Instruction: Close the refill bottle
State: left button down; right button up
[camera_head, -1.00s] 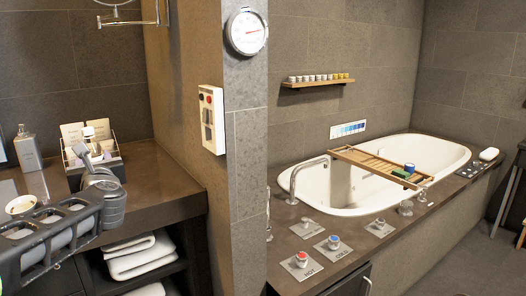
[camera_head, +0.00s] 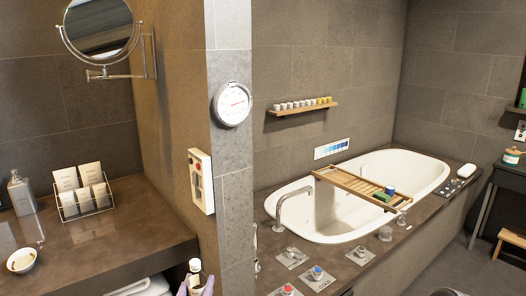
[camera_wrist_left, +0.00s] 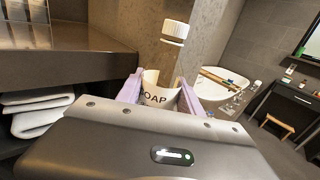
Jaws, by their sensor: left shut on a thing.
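The refill bottle (camera_head: 196,281) is at the bottom of the head view, with a white cap (camera_head: 195,265) at its top. The bottle is upright or nearly so, held in front of the counter edge. I cannot tell whether the cap is tight. My right gripper is not in view.
On the counter (camera_head: 120,222) at left stand a grey dispenser (camera_head: 21,194), a wire rack of cards (camera_head: 83,203) and a white bowl (camera_head: 21,261). A wall edge (camera_head: 230,165) separates it from the bathtub (camera_head: 340,205). Folded towels (camera_wrist_left: 38,115) lie below the counter.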

pick_arm(q)
jog(key=a, duration=0.2)
jog(key=a+y+p, duration=0.1)
jog(key=shift+s+a+f+n, duration=0.2)
jog(key=shift+f+n, duration=0.1)
jog(key=shift+n, duration=0.1)
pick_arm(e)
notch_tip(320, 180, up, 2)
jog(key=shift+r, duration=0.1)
pick_arm(q)
jog(key=s+d+f+m+g+h, duration=0.2)
jog(key=s+d+f+m+h, duration=0.1)
jog(key=d, duration=0.4)
jog(key=s+d+f+m+g+h, duration=0.2)
jog(key=s+d+f+m+h, duration=0.2)
jog(key=s+d+h, duration=0.3)
jog(key=shift+s+d+m+h, duration=0.2)
jog(key=shift+d+m+h, duration=0.3)
jog(key=shift+d+h, duration=0.2)
jog(key=shift+r, duration=0.1)
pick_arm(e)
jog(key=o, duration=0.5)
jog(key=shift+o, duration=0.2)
